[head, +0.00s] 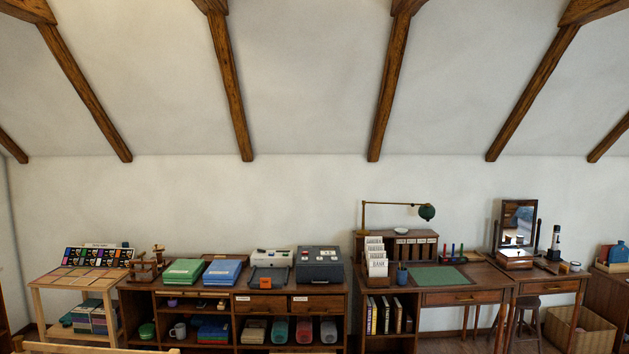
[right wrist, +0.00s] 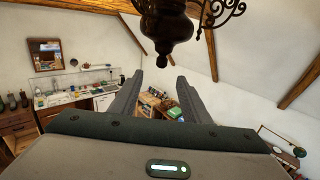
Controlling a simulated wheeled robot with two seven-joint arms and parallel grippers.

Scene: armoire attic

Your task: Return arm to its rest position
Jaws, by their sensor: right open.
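My right gripper (right wrist: 152,97) shows in the right wrist view with its two grey fingers spread apart. Nothing is held between the fingers, and the gap looks out on distant furniture. A dark metal hanging lamp (right wrist: 168,28) with a curled bracket is just beyond and above the fingers; I cannot tell how close it is. In the head view neither gripper nor arm is visible. My left gripper is in neither view.
A low wooden cabinet (head: 255,292) with folders and machines stands along the wall. A desk (head: 458,295) with a green lamp (head: 427,212) is to its right. A small wooden table (head: 75,281) stands at left. A wicker basket (head: 580,330) is at lower right.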

